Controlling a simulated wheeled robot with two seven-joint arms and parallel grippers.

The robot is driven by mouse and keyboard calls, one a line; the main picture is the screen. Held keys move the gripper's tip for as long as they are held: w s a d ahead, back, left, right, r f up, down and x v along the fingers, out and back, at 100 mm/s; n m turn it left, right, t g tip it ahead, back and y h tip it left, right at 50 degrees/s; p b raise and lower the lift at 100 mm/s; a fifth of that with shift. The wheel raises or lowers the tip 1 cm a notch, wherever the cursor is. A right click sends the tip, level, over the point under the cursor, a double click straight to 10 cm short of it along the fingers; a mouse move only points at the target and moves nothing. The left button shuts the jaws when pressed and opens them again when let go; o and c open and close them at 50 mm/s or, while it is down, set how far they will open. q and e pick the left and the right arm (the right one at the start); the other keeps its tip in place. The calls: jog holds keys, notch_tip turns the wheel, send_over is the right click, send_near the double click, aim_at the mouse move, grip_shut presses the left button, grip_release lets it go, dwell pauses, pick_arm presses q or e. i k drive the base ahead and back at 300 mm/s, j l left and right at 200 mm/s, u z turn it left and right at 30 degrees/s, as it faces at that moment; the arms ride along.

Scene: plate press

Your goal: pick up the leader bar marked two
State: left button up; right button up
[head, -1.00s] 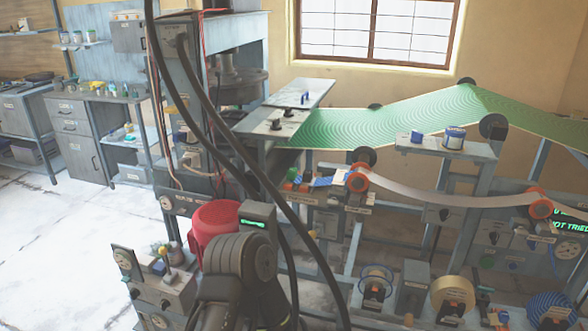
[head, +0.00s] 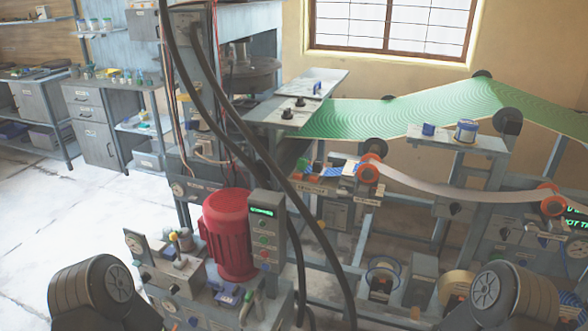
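I cannot make out any mark two, so I cannot tell which thing is the leader bar. Pale flat plates (head: 326,76) lie at the near end of a green patterned sheet (head: 400,115). On them are dark knobs (head: 287,113) and a small upright blue piece (head: 317,88). Small blue and orange pieces lie on a labelled shelf (head: 340,190) below. My arms show only as dark rounded links at the bottom left and bottom right. Both grippers are outside the view.
A red motor (head: 230,235) stands beside a control box (head: 266,230) with green lettering. Dark hoses (head: 245,150) hang across the middle. Spools (head: 384,277) sit low at the right. A shelf with blue containers (head: 466,131) stands at right. The left floor (head: 60,210) is clear.

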aim_at(303, 163)
jog(key=i+j, duration=0.1)
jog(key=i, duration=0.4)
jog(key=i+j, duration=0.1)
jog(key=i, duration=0.35)
jog(key=z, duration=1.25)
